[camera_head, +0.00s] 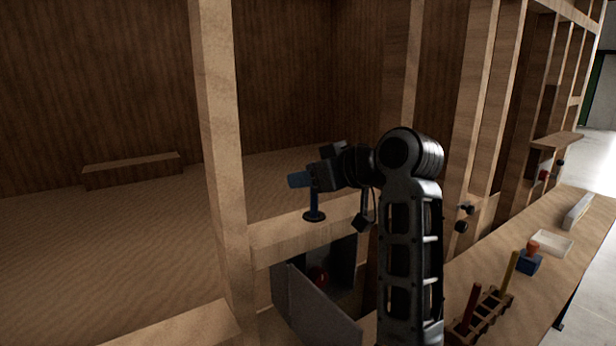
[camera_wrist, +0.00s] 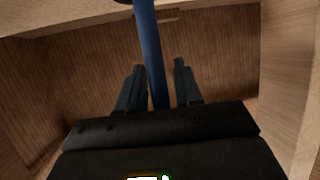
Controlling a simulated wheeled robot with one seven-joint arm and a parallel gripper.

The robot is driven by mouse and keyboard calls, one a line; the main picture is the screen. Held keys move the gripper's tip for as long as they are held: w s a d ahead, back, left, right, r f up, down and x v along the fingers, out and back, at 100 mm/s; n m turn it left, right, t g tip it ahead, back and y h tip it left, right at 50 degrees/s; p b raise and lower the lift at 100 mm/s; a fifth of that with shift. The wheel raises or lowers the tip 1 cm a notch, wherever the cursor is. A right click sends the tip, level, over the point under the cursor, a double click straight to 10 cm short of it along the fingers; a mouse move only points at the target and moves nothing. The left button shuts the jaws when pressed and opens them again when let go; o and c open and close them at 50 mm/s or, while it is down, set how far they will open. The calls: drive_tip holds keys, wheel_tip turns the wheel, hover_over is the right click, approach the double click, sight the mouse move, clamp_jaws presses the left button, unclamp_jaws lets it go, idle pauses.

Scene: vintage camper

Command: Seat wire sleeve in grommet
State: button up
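My gripper (camera_head: 300,180) reaches left from my arm, above the wooden rail between the studs. In the wrist view its two dark fingers (camera_wrist: 159,66) stand apart, with a long blue rod (camera_wrist: 150,50) running between them. Slim gaps seem to show beside the rod, so I cannot tell whether the fingers press on it. In the head view the blue rod (camera_head: 314,199) hangs roughly upright below the gripper and ends in a black disc (camera_head: 314,216) close to the rail. I cannot tell whether rod and disc are the sleeve and grommet, or whether the disc touches the rail.
A wooden stud (camera_head: 220,150) stands left of the gripper, and the rail (camera_head: 290,238) crosses below. An open grey-doored box (camera_head: 315,305) lies under it. At right, a bench (camera_head: 560,270) holds a tool rack (camera_head: 488,312), a blue block (camera_head: 530,263) and a pale tray (camera_head: 552,243).

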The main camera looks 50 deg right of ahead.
drive_tip(key=shift+o, duration=0.8)
drive_tip(key=shift+r, duration=0.25)
drive_tip(key=d+p+v, duration=0.1)
drive_tip(key=p+v, duration=0.8)
drive_tip(key=v, duration=0.2)
drive_tip(key=shift+s+a+r, duration=0.15)
drive_tip(key=shift+s+a, duration=0.25)
drive_tip(key=shift+a, duration=0.1)
drive_tip(key=shift+s, duration=0.1)
